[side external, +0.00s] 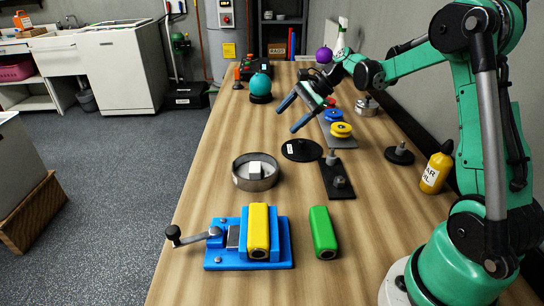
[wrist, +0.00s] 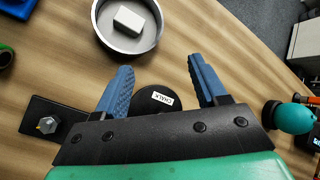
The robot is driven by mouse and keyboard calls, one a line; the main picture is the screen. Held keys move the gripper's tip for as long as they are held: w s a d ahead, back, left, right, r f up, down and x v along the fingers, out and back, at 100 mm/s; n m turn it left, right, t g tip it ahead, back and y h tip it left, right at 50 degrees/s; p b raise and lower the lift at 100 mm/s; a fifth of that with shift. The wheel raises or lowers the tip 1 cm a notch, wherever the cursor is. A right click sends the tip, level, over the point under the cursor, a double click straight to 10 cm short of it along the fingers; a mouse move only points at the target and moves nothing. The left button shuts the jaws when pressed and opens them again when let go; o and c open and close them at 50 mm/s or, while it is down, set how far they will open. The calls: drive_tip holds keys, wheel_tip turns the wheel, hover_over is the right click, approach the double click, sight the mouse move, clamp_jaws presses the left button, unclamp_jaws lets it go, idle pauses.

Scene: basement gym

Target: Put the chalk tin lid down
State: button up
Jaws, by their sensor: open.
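The chalk tin lid is a flat black disc (side external: 302,150) lying on the wooden table behind and to the right of the open tin. In the wrist view the lid (wrist: 155,98) shows a white CHALK label, and its near part is hidden by my gripper. The round metal chalk tin (side external: 240,178) stands open with a white block (side external: 255,169) inside; it also shows in the wrist view (wrist: 102,40). My gripper (side external: 290,116) is open and empty above the table, its blue fingers apart. In the wrist view the lid shows between and beyond the fingers.
A black plate with bolts (side external: 327,182) is right of the tin. A blue vise (side external: 228,262) with a yellow block (side external: 258,232) and a green block (side external: 323,233) are in front. Bare table lies left of the lid.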

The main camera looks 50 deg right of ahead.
sight(303, 140)
drive_tip(key=d+f+m, duration=0.1)
drive_tip(key=d, duration=0.1)
drive_tip(key=d+f+m+y, duration=0.1)
drive_tip(key=d, duration=0.1)
drive_tip(key=d+f+m+t, duration=0.1)
drive_tip(key=d+m, duration=0.1)
drive_tip(key=shift+w+f, duration=0.15)
drive_tip(key=shift+f, duration=0.25)
drive_tip(key=d+f+m, duration=0.1)
drive_tip(key=s+d+f+m+t+y, duration=0.1)
drive_tip(key=d+f+m, duration=0.1)
drive_tip(key=d, duration=0.1)
drive_tip(key=shift+s+d+f+t+y, duration=0.1)
drive_tip(key=shift+s+f+t+y, duration=0.2)
drive_tip(key=shift+s+f+y, duration=0.1)
drive_tip(key=shift+s+d+f+m, duration=0.1)
drive_tip(key=shift+d+f+m, duration=0.15)
drive_tip(key=shift+m, duration=0.15)
drive_tip(key=shift+a+f, duration=0.15)
drive_tip(key=shift+f, duration=0.05)
drive_tip(key=shift+x, duration=2.55)
drive_tip(key=shift+r, duration=0.15)
clamp_jaws()
